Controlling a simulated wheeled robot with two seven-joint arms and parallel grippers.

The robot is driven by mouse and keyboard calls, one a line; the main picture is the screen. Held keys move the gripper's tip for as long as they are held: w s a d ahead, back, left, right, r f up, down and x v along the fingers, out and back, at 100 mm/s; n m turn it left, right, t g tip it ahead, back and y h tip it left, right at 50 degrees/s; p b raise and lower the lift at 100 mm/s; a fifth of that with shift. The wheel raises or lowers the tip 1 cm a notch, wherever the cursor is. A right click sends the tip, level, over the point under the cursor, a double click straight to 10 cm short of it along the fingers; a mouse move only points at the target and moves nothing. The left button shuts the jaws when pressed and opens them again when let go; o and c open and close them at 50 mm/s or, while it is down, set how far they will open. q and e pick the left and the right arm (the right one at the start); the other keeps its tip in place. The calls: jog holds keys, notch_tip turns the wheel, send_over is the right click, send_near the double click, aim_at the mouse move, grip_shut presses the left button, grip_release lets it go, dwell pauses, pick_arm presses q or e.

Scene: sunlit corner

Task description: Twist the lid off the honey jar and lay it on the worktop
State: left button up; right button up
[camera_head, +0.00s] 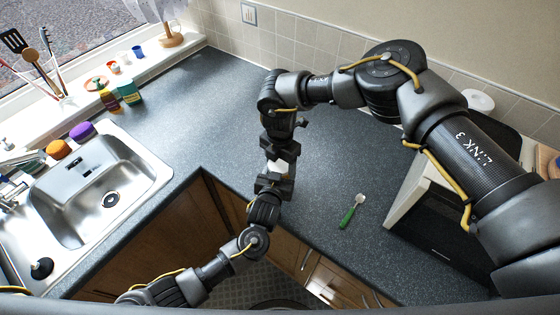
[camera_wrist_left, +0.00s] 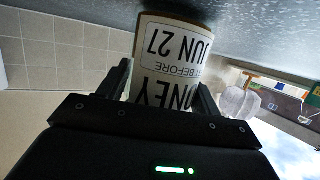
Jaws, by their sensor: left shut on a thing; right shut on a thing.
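The honey jar (camera_head: 279,167) shows as a small pale patch between my two grippers in the head view. In the left wrist view its white label (camera_wrist_left: 175,55) appears upside down, with HONEY and JUN 27 readable. My left gripper (camera_head: 275,181) is shut on the jar, one finger on each side. My right gripper (camera_head: 281,152) is shut just above it, at the jar's top. The lid is hidden by that gripper, so I cannot see whether it has turned. The jar is over the front part of the grey worktop (camera_head: 330,150); contact with it cannot be told.
A green-handled utensil (camera_head: 352,211) lies on the worktop to the right. A dark-fronted appliance (camera_head: 432,225) stands at the right. The sink (camera_head: 95,190) is at the left. Small bottles (camera_head: 130,93) stand near the window sill. The back-left worktop is clear.

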jog(key=n, duration=1.3)
jog(key=o, duration=0.9)
jog(key=shift+o, duration=0.9)
jog(key=shift+a+r, duration=0.1)
